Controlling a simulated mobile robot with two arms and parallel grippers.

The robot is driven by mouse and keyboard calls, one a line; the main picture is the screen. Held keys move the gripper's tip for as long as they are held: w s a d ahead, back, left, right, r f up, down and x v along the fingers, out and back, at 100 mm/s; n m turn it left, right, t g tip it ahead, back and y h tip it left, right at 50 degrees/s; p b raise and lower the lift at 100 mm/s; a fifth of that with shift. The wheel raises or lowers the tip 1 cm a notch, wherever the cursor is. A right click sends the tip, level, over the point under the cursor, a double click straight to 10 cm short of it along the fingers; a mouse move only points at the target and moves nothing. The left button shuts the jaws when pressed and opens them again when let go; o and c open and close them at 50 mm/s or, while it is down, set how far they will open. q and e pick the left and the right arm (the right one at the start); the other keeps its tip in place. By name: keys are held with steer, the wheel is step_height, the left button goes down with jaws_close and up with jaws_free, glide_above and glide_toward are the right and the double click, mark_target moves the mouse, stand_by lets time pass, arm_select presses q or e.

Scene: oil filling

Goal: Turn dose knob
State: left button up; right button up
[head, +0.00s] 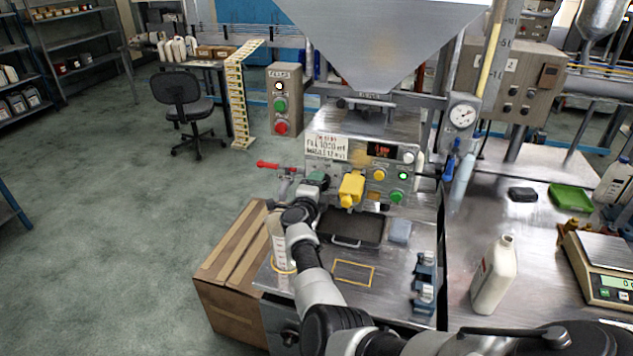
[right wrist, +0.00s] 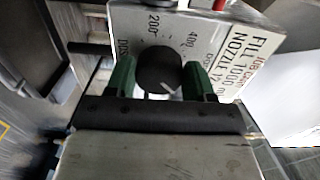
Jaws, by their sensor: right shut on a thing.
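The dose knob (right wrist: 158,68) is a round black knob with a white pointer mark, on a metal panel with a printed scale showing 200 and 400. In the right wrist view my right gripper (right wrist: 160,78) has its green fingers on either side of the knob and is shut on it. The white mark points toward the lower right of that picture. In the head view my right gripper (head: 316,180) is at the left end of the filling machine's front panel (head: 350,155) and hides the knob. My left gripper is not in view.
A yellow nozzle block (head: 351,188) juts out just right of my gripper. A red-handled valve (head: 275,166) is to its left. A white bottle (head: 494,275) stands on the right bench near a scale (head: 605,265).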

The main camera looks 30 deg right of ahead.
steer(key=n+p, duration=0.2)
steer(key=n, duration=0.4)
steer(key=n+p, duration=0.1)
steer(key=n, duration=0.6)
steer(key=d+n+p, duration=0.1)
steer(key=n+p, duration=0.1)
steer(key=n, duration=0.5)
steer(key=shift+s+r+p, duration=0.15)
steer(key=shift+p, duration=0.15)
steer(key=shift+n, duration=0.3)
steer(key=o, duration=0.7)
steer(key=shift+o, duration=1)
steer(key=shift+f, duration=0.35)
steer(key=shift+a, duration=0.15)
